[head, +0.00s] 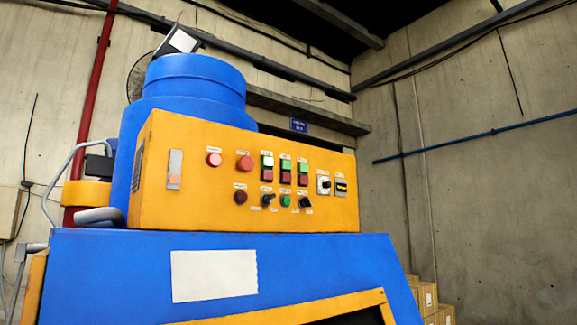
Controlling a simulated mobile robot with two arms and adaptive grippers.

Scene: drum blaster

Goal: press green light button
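A yellow control box (205,200) stands on top of a blue machine (120,270). Its front carries several buttons and switches. A round green button (286,201) sits in the lower row, between a black selector switch (268,199) and another black switch (305,202). Above it are rectangular switch blocks, two of them with green upper parts (286,165) (303,168) over red lower parts. Round red buttons (244,163) are on the left of the panel. Which green part is the light button cannot be read. Neither of my grippers is in view.
A blue drum (195,85) rises behind the control box. A blank white sheet (214,275) is on the blue front. Boxes (428,297) are stacked at the lower right by the concrete wall. Nothing visible stands before the panel.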

